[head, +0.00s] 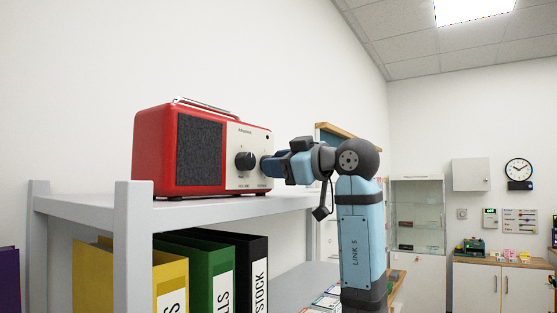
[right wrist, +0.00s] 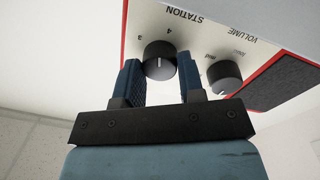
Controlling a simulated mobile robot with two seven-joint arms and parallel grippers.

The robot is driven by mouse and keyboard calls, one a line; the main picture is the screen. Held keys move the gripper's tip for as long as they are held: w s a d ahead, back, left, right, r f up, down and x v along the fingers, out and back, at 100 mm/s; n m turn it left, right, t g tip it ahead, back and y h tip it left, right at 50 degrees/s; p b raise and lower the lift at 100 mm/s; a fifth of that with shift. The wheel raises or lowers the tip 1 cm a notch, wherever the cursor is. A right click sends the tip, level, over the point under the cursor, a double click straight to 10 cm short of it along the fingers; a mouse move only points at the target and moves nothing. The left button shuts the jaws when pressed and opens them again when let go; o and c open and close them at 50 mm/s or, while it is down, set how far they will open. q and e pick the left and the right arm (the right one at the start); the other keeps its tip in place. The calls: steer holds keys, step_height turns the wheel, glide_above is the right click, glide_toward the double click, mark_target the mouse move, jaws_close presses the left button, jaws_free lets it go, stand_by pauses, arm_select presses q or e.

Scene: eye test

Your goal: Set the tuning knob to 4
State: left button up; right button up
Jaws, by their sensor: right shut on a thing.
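The red radio (head: 151,150) stands on a grey shelf, its cream front facing right. In the right wrist view its panel (right wrist: 205,40) appears upside down. The dark tuning knob (right wrist: 159,60), beside the word STATION, sits between my right gripper's fingers, with the numerals 3 and 4 beyond it. I cannot read its setting for certain. My right gripper (right wrist: 160,80) is shut on this knob; in the head view the gripper (head: 268,166) hides it. The volume knob (head: 245,160) is free, and it also shows in the right wrist view (right wrist: 224,77). My left gripper is out of view.
The radio rests on the top board of the grey shelf (head: 210,210). Yellow, green (head: 200,265) and black binders stand below. A wooden-topped cabinet (head: 490,275) and a wall clock (head: 518,170) are far right. Space right of the radio holds my right arm.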

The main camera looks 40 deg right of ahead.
steer(key=shift+m+p, duration=0.3)
steer(key=shift+m, duration=0.6)
steer(key=o, duration=0.9)
steer(key=shift+o, duration=0.2)
steer(key=b+v, duration=0.2)
steer(key=v, duration=1.2)
steer(key=shift+r, duration=0.1)
